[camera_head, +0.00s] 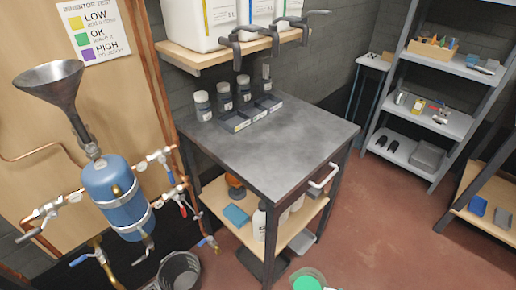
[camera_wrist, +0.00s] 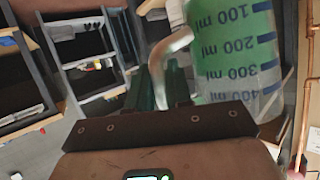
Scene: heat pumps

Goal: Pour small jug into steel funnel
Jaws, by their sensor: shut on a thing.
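The small jug (camera_wrist: 236,58) is clear, with blue ml marks and green liquid inside. It fills the upper right of the wrist view, which looks upside down. My gripper (camera_wrist: 163,82) is shut on the jug's pale curved handle (camera_wrist: 172,45). In the head view the jug (camera_head: 307,279) shows as a green disc at the bottom edge, seen from above and partly cut off. The steel funnel (camera_head: 50,83) stands at the upper left in the head view, above a blue tank (camera_head: 117,191). The jug is well apart from the funnel, to its lower right.
A dark-topped workbench (camera_head: 267,140) with lidded jars and a tray stands in the middle. Copper pipes and valves surround the tank. A dark bucket (camera_head: 180,271) stands on the floor. Shelves (camera_head: 432,115) stand at the right. Open floor lies right of the bench.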

